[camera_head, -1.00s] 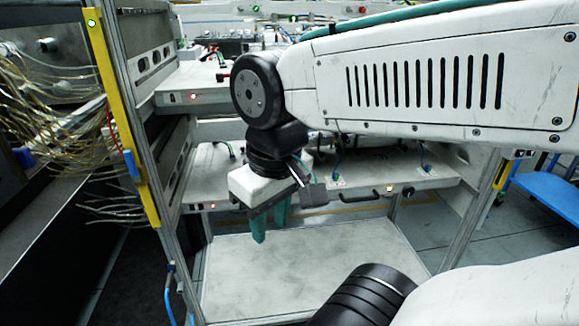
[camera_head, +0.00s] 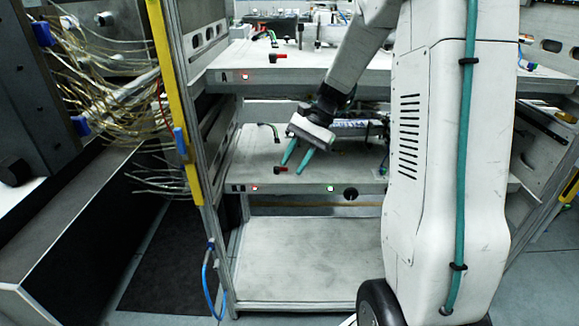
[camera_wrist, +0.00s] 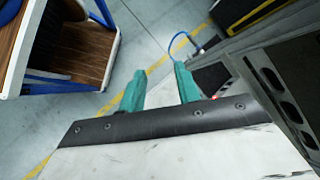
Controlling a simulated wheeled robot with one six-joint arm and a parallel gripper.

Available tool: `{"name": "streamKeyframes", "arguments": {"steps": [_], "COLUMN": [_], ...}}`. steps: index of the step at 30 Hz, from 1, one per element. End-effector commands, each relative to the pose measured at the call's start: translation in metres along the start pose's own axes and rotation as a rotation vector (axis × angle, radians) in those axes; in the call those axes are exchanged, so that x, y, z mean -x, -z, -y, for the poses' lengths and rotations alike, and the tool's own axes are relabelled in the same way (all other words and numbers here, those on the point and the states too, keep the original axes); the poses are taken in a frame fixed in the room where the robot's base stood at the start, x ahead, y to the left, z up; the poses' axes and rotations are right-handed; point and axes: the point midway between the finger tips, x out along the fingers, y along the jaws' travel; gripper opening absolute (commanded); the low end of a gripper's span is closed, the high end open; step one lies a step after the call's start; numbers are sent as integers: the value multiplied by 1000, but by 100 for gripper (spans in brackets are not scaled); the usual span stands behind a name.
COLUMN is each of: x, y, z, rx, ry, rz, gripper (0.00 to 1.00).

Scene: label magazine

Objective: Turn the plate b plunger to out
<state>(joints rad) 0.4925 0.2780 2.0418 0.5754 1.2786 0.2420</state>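My gripper (camera_head: 292,167) has two teal fingers, spread apart and empty. It hangs tilted above the front of the middle shelf plate (camera_head: 240,172). A similar red plunger (camera_head: 279,57) stands on the upper shelf plate (camera_head: 330,78).
The rack's left post (camera_head: 195,140) with a yellow strip stands beside the shelves. The bottom shelf (camera_head: 300,260) is bare. My arm hides the rack's right part.

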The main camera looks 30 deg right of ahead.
Motion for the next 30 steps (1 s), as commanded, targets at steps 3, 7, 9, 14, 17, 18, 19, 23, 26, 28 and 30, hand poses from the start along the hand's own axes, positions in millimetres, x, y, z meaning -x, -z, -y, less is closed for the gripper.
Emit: {"name": "streamKeyframes", "arguments": {"steps": [3,7,9,14,17,18,19,23,26,28,30], "x": [-10,-15,-14,-6,-2,0,0,-4,-15,-25,-34], "y": [65,135,172,240,266,273,276,282,281,280,280], "z": [-3,2,8,19,22,23,23,29,39,46,54], "rx": [-174,-383,-500,-715,-796,-817,-829,-848,-848,-848,-847], "ry": [101,252,346,534,608,628,638,657,657,655,655], "rz": [73,150,193,289,332,344,351,365,366,365,366], "gripper": [33,33,33,33,33,33,33,33,33,33,33]}}
